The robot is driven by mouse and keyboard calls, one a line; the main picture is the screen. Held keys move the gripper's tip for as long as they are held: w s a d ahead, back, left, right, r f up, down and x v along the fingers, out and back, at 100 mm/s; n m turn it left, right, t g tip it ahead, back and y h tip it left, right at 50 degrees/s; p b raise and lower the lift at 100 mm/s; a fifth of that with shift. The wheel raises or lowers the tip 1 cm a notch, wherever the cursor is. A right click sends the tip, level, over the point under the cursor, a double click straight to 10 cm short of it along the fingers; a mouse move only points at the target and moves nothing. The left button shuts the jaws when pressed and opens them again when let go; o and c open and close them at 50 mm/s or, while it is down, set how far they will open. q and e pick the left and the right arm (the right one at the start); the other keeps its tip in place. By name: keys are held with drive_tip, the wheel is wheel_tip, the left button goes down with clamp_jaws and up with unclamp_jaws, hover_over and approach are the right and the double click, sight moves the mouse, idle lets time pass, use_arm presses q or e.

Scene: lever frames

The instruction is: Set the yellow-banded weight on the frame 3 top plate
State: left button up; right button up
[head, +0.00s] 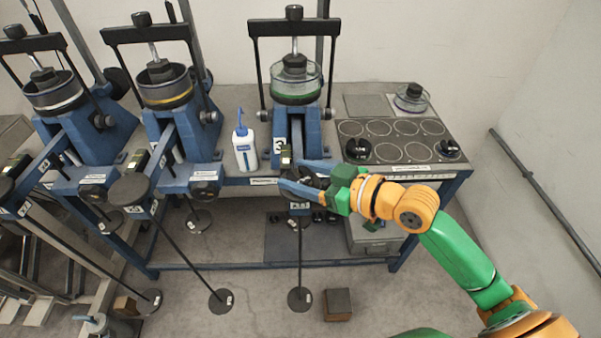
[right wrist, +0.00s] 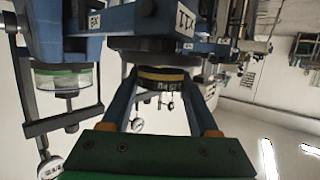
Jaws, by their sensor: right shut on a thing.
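My right gripper (head: 293,175) reaches in from the right at the front of frame 3 (head: 292,125), the rightmost lever frame. In the right wrist view its two blue fingers are closed around the yellow-banded weight (right wrist: 165,74), a dark disc with a yellow stripe. In the head view the fingers and green palm largely hide the weight. The front of frame 3's lever, with its white label (head: 299,205), is just below the fingers. I cannot make out the top plate itself behind the gripper, nor whether the weight touches it. My left gripper is not in view.
A white wash bottle (head: 244,148) stands left of frame 3. The tray (head: 395,128) at right has ringed spots, with dark weights (head: 358,149) (head: 449,149) on it. Other lever frames (head: 175,125) stand at left. A hanger rod drops to a floor-level disc (head: 300,299) beside a box (head: 337,303).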

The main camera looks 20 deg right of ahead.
sight(311, 180)
drive_tip(key=shift+f, duration=0.2)
drive_tip(key=o, duration=1.4)
drive_tip(key=shift+o, duration=0.2)
drive_tip(key=shift+v, duration=3.55)
